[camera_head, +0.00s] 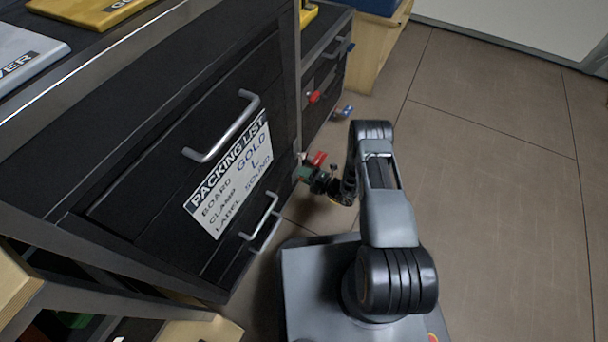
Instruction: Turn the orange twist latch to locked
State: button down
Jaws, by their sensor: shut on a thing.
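My gripper (305,173) is low at the right end of the dark drawer cabinet, against its metal edge post. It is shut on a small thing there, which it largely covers. From its place this appears to be the twist latch, but no clear orange shows and its turn angle cannot be read. A small red piece (318,158) shows just above the gripper; I cannot tell whether it belongs to the latch.
The cabinet front (140,200) has bar handles (222,128) and a packing list sign (228,180). Beyond the post are a red knob (314,97) and a blue piece (344,112). A wooden box (375,45) stands behind. The floor at right is clear.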

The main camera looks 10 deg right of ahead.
jog(key=shift+s, duration=0.15)
jog(key=c, duration=1.2)
grip_release()
jog(key=p+v, duration=0.4)
jog(key=v, duration=0.9)
jog(key=shift+s+d, duration=0.15)
jog(key=shift+d, duration=0.2)
